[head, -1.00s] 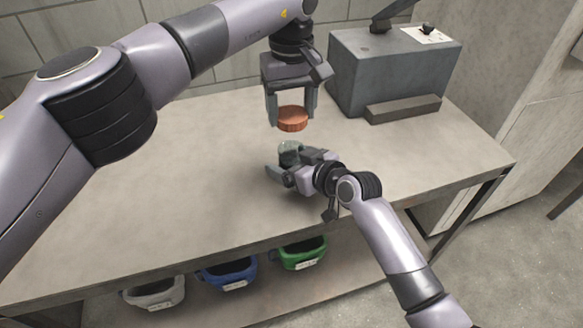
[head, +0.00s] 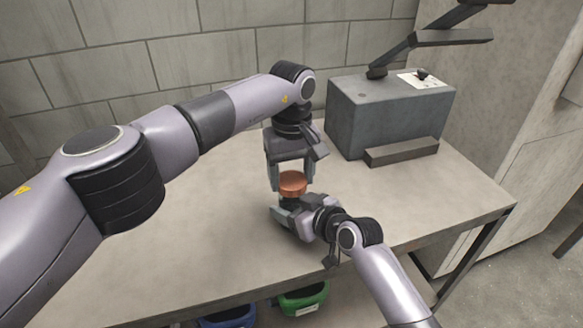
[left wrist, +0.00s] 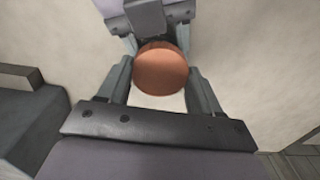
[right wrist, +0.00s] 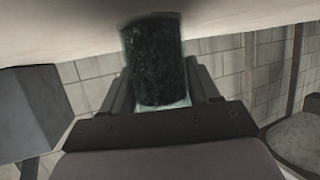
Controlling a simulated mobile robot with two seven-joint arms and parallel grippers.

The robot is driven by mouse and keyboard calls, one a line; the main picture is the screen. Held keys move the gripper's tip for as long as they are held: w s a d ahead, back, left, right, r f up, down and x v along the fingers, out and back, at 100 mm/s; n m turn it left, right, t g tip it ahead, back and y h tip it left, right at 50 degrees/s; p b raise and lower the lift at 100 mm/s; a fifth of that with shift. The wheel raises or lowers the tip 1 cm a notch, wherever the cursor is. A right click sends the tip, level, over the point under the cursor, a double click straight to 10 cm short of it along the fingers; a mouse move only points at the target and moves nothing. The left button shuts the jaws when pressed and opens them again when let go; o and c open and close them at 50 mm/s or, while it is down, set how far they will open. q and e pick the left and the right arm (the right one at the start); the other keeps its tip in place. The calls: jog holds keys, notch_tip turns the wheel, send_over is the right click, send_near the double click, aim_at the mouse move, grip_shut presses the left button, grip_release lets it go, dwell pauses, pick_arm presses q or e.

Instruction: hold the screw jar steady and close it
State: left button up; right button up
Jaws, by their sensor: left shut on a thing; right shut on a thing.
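The orange-brown screw lid (head: 292,183) is between the fingers of my left gripper (head: 291,186), which is shut on it from above. The lid also shows as a round disc in the left wrist view (left wrist: 161,69). My right gripper (head: 287,212) is shut on the jar from the side, just below the lid. The jar shows in the right wrist view as a dark, glassy cylinder (right wrist: 156,60) between the fingers. In the head view the jar is mostly hidden by the lid and grippers. I cannot tell whether the lid touches the jar's rim.
A grey machine box (head: 388,112) with a low step and an arm on top stands at the back right of the table (head: 180,240). Blue (head: 228,318) and green (head: 303,299) bins sit below the front edge. The table's left side is clear.

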aim_at(292, 209)
dwell(0.4)
pick_arm(q)
jog(key=shift+f, duration=0.85)
jog(key=shift+f, duration=0.5)
jog(key=shift+f, duration=0.1)
jog(key=shift+m, duration=1.6)
jog(key=o, duration=1)
